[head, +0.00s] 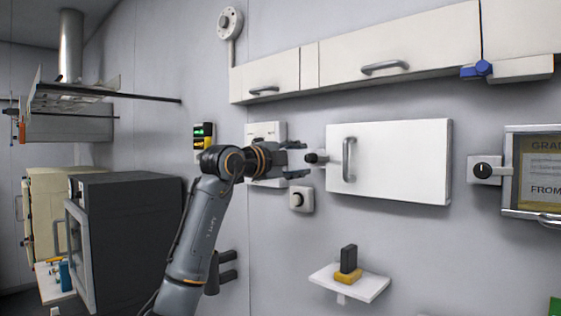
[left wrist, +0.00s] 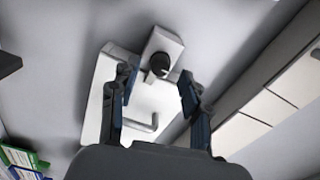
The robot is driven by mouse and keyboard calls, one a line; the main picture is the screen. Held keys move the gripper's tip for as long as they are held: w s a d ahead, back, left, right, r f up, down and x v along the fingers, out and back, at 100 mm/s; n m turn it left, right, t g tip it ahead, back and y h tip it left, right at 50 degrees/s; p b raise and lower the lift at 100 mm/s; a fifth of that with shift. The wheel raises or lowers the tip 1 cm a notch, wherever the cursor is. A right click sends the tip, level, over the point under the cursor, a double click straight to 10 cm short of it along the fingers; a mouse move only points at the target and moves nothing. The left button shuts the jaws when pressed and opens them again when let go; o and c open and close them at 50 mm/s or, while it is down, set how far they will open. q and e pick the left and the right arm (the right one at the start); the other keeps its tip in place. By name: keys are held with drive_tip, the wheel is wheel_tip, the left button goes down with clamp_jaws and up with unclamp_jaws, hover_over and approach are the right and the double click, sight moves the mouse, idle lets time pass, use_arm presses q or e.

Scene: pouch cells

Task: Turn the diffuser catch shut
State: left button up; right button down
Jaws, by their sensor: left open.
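A white panel door (head: 400,160) with a grey bar handle (head: 348,160) is on the wall in the head view. A catch with a black knob (head: 316,157) sits at its left edge. I cannot tell from any label whether this is the diffuser catch. My left gripper (head: 300,158) is open, its fingers pointing right at this knob. In the left wrist view the black knob (left wrist: 159,64) on its white block (left wrist: 165,42) shows between and just beyond the open fingertips (left wrist: 159,80). The gripper holds nothing. My right gripper is in neither view.
Another dark-knobbed catch (head: 484,170) adjoins a framed sign (head: 540,170). A blue catch (head: 482,69) is below the wall cabinets (head: 365,65). A small shelf (head: 350,283) carries a black and yellow object. A round dial (head: 297,199) is below my left gripper.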

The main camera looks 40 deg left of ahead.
use_arm(q)
drive_tip(key=s, duration=0.9)
drive_tip(key=shift+a, duration=0.4)
drive_tip(key=shift+s, duration=0.1)
